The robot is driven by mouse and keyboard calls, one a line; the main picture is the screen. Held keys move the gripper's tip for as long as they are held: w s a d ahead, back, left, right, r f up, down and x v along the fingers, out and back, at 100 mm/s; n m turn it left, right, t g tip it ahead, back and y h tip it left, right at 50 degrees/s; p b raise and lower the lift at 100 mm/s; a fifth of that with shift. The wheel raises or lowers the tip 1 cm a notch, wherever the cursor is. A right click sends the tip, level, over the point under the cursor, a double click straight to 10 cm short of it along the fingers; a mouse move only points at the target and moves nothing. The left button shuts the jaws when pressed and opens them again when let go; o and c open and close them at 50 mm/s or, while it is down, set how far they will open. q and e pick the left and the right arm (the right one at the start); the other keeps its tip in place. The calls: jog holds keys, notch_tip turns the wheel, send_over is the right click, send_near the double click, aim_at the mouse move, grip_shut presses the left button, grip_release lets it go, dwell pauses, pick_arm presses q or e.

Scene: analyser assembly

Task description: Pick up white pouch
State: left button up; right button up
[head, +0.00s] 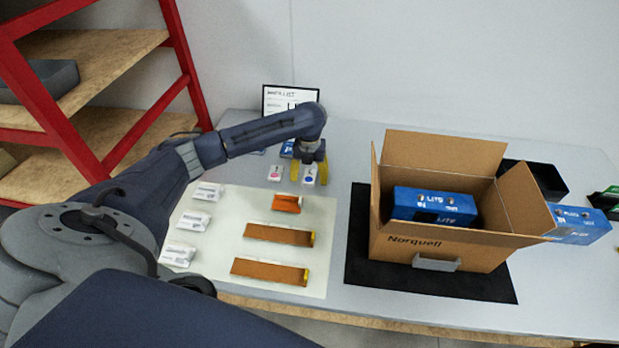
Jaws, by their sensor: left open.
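Three white pouches lie in a column on the left of the pale mat (320,230): a far one (207,191), a middle one (194,219) and a near one (178,255). Two small white packets lie behind the mat, one with a pink mark (275,172) and one with a blue-purple mark (310,174). My left gripper (309,176) points down with its yellow fingers open, one on each side of the blue-marked packet in the picture. I cannot tell whether they touch it. My right gripper is not in view.
Orange-brown flat parts (280,235) lie on the mat. An open cardboard box (400,240) holding a blue carton (435,206) stands on a black mat (357,270) to the right. A sign (290,98) stands behind my left gripper. A red-framed shelf (115,150) is at left.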

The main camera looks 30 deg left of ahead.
pick_arm(q)
jog(key=shift+c, duration=0.2)
jog(key=c, duration=1)
jog(key=shift+r, duration=0.1)
